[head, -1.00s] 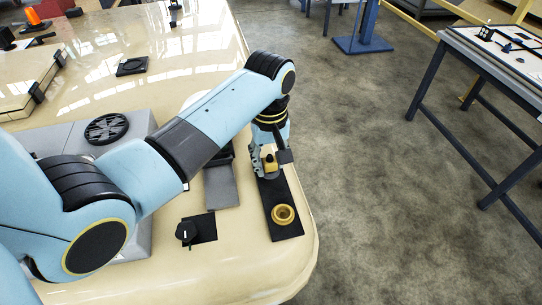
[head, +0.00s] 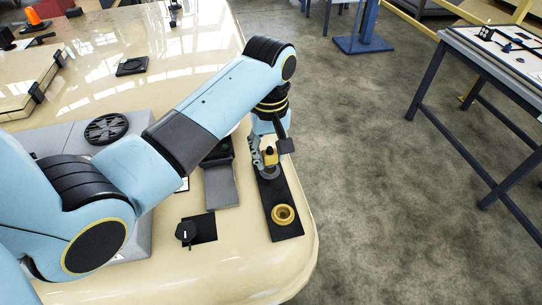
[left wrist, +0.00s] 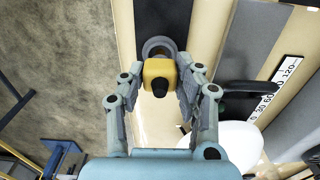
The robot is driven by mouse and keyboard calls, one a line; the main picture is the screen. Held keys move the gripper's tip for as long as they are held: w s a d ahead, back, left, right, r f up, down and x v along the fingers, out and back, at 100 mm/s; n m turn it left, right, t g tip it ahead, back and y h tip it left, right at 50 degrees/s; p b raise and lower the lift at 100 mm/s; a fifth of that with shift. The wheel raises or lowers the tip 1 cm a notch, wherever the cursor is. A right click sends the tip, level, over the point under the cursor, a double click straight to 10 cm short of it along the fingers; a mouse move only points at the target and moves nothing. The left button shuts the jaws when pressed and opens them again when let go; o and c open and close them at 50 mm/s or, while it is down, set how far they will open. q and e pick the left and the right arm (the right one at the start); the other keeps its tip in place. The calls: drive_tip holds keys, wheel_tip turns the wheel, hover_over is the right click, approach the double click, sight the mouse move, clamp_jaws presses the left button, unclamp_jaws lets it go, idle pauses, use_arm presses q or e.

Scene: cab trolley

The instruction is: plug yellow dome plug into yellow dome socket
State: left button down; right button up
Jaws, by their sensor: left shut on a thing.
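The yellow dome plug (head: 269,157) is held between the fingers of my left gripper (head: 268,158), above the far part of a black strip. In the left wrist view the plug (left wrist: 160,72) sits between the two fingertips (left wrist: 160,80), its dark end facing the camera. A grey round ring (head: 270,172) on the strip shows just below the plug, and beyond it in the left wrist view (left wrist: 158,46). The yellow dome socket (head: 283,214) is a round ring on the near part of the strip, empty. My right gripper does not show.
The black strip (head: 266,196) lies along the right edge of the cream table. A black knob (head: 186,231) and a grey flap (head: 221,186) are left of it. A black round grille (head: 106,129) is farther left.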

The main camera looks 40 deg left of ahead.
sight(270, 153)
use_arm(q)
drive_tip(key=shift+r, duration=1.75)
